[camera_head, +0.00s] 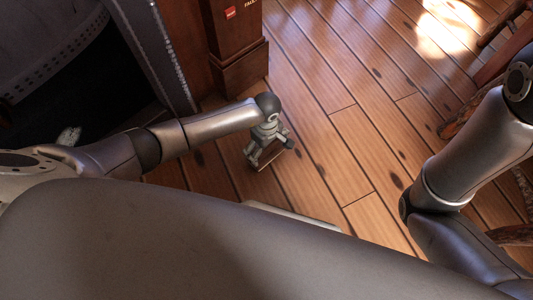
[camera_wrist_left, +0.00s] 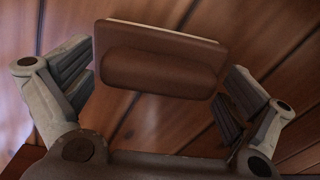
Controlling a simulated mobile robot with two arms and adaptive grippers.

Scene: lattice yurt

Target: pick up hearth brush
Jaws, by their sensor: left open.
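The hearth brush (camera_wrist_left: 160,60) shows in the left wrist view as a brown block with a rounded brown part in front and a pale strip along its far edge. My left gripper (camera_wrist_left: 155,100) is open, with one finger on each side of the brush and a gap beside each. In the head view the left gripper (camera_head: 268,148) points down near the plank floor, and a small brown part of the brush (camera_head: 271,161) shows by its fingertips. The rest of the brush is hidden by the gripper. My right arm shows at the right, but its gripper is out of view.
A dark wooden post or cabinet (camera_head: 238,70) with a small red label stands just behind the left gripper. A dark grey piece with a studded edge (camera_head: 150,50) is at upper left. The plank floor (camera_head: 350,125) right of the gripper is clear. Wooden legs stand at the right edge.

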